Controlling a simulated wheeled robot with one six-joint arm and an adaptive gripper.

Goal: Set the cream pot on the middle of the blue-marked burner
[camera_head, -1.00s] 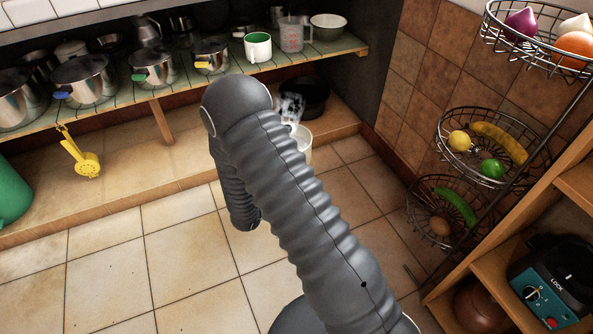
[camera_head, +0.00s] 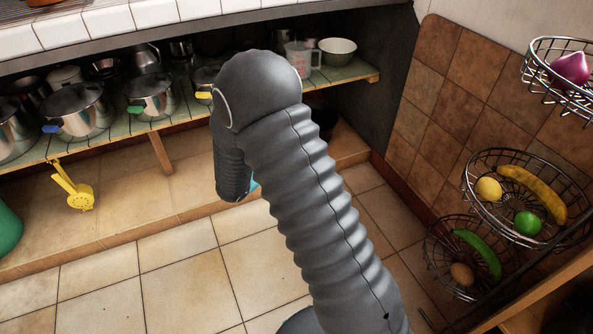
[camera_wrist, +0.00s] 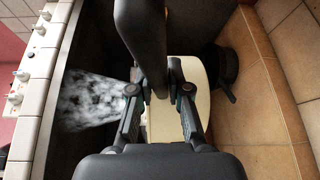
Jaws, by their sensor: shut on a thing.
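The cream pot (camera_wrist: 199,76) shows in the wrist view, beyond my fingers and partly covered by them. My gripper (camera_wrist: 160,92) is shut on a dark handle-like bar in front of the pot. In the head view my raised arm hides the pot and the gripper's fingertips. No blue-marked burner can be made out in either view.
A white tiled edge with knobs (camera_wrist: 41,28) runs along the left of the wrist view. A dark pan (camera_wrist: 226,66) lies right of the pot. Pots (camera_head: 82,110) line the shelf. Wire baskets (camera_head: 525,195) stand right. Floor (camera_head: 180,290) is clear.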

